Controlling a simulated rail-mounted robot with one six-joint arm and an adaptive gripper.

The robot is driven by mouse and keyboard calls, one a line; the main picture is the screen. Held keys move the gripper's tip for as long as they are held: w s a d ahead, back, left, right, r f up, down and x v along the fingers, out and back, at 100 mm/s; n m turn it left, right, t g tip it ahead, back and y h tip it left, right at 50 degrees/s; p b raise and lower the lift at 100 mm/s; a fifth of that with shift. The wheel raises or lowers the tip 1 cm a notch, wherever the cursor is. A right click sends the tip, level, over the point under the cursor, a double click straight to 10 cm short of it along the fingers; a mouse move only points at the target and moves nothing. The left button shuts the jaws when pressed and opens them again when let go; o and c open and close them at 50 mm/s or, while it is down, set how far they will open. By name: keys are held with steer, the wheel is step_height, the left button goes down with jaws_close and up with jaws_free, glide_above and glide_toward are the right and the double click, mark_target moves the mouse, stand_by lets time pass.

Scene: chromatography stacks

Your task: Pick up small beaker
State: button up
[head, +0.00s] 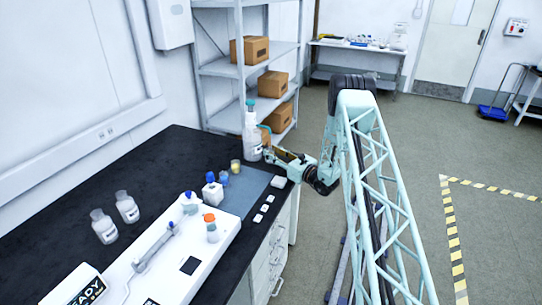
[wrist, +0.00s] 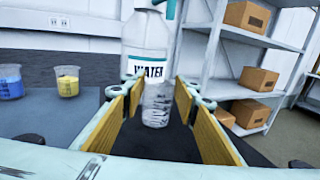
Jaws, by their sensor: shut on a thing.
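The small beaker (wrist: 157,104) is clear with pale graduation marks and looks upright in the wrist view. It sits between the yellow pads of my gripper (wrist: 159,90), at the fingertips, and my gripper is shut on it. In the head view my gripper (head: 274,154) is at the far right end of the black bench, beside the water bottle; I cannot make out the beaker there. Whether the beaker touches the bench cannot be told.
The water bottle (wrist: 148,45) stands right behind the beaker. A yellow-filled beaker (wrist: 67,80) and a blue-filled beaker (wrist: 11,82) stand to the left. A grey mat (head: 245,187) covers part of the black bench (head: 150,163). A shelf with boxes (head: 249,50) stands behind.

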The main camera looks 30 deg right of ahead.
steer(key=shift+r, duration=0.15)
steer(key=shift+r+p, duration=0.4)
steer(key=shift+r, duration=1.25)
steer(key=s+r+p, duration=0.1)
steer(key=s, duration=1.5)
steer(key=shift+a+r+p, duration=0.2)
steer(key=shift+p, duration=0.1)
steer(key=s+a+r+n+g+y, duration=0.2)
steer(key=s+a+r+y, duration=0.1)
steer(key=a, duration=0.6)
steer(key=s+a+r+n+g+y, duration=0.2)
steer(key=a+r, duration=0.3)
steer(key=a, duration=0.5)
steer(key=s+a+r+n+g+y, duration=0.2)
steer(key=s+a+r+n+y, duration=0.1)
steer(key=a, duration=0.7)
steer(key=shift+s+a+r+g+y, duration=0.15)
steer(key=shift+s+r+g+y, duration=0.25)
steer(key=shift+s+r+y, duration=0.35)
steer(key=shift+a+r, duration=0.1)
steer(key=shift+a, duration=0.05)
